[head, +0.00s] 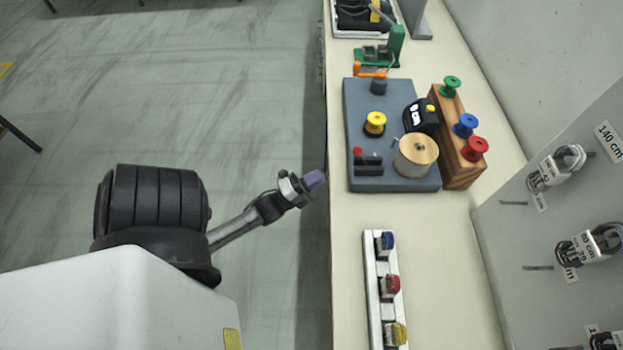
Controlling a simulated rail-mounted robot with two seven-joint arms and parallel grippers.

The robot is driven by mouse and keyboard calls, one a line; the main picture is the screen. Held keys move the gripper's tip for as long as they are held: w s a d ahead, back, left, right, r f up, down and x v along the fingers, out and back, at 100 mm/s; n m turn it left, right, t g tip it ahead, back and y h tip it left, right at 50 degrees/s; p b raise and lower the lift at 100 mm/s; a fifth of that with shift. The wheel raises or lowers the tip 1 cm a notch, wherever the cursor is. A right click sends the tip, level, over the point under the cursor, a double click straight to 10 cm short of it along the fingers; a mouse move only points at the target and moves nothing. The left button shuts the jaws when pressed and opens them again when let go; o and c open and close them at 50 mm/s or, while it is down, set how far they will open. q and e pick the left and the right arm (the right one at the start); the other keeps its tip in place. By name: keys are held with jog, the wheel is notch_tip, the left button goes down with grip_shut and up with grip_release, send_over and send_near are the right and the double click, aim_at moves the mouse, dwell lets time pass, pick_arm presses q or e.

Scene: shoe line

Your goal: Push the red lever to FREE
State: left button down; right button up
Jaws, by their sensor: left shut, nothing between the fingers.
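A small red knob (357,151), which looks like the red lever's tip, shows at the left edge of the blue-grey board (410,185). It is beside a black block (368,166). Any FREE marking is too small to read, and the lever's position cannot be told. My right gripper is not in view.
A wooden rack (462,172) holds coloured spools. A white tray (371,290) lies nearer. A grey panel (510,250) stands right.

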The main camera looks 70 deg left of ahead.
pick_arm(q)
send_near(362, 158)
jog(key=w+a+r, duration=0.2)
jog(key=w+r, duration=0.1)
jog(key=r, duration=0.1)
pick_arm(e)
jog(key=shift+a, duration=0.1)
pick_arm(q)
jog(key=shift+w+d+r, duration=0.1)
jog(key=shift+w+r, duration=0.3)
jog(key=shift+w, duration=0.3)
